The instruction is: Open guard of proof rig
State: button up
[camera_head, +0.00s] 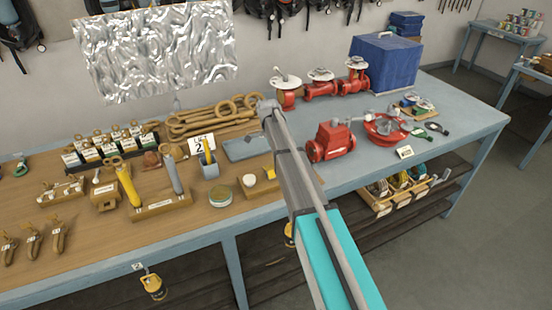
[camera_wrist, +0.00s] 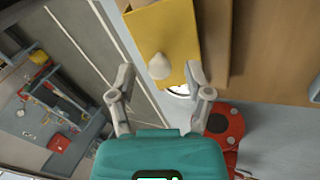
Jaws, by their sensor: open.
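A yellow panel (camera_wrist: 165,28) with a pale rounded knob (camera_wrist: 159,66) shows at the top of the wrist view. It may be the guard of the proof rig, but I see no label to confirm this. My gripper (camera_wrist: 160,78) is open, with one finger on each side of the knob in the picture. I cannot tell whether either finger touches it. In the head view my arm reaches over the bench, and I cannot make out the fingers. I cannot match the yellow panel to anything there with certainty.
The bench carries a wooden mat (camera_head: 100,225) with tools on the left. Red valves (camera_head: 325,140) and a blue box (camera_head: 385,62) stand at the right. A red round part (camera_wrist: 222,125) lies right of my gripper in the wrist view. Bare bench remains at the right.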

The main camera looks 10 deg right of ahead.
jog(key=shift+s, duration=0.15)
jog(key=shift+s+d+f+t+y, duration=0.25)
jog(key=shift+s+t, duration=0.2)
jog(key=shift+t, duration=0.45)
jog(key=shift+s+f+t+y, duration=0.25)
jog(key=shift+t, duration=0.35)
jog(key=shift+s+f+t+y, duration=0.2)
jog(key=shift+f+t, duration=0.05)
jog(key=shift+t, duration=0.35)
jog(key=shift+w+r+p, duration=0.2)
jog(key=shift+r+p, duration=0.4)
jog(key=shift+r, duration=0.05)
notch_tip(320, 180, up, 13)
jog(key=p, duration=1.3)
jog(key=s+d+f+n+b, duration=0.3)
jog(key=s+f+n+b, duration=0.4)
jog(key=s, duration=0.5)
jog(key=s+d+f+n+b, duration=0.3)
jog(key=s+f+n+b, duration=0.5)
jog(key=s, duration=0.5)
jog(key=shift+d+f+n+b, duration=0.2)
jog(key=shift+f+n+b, duration=0.15)
jog(key=shift+n, duration=0.85)
jog(key=shift+c, duration=0.2)
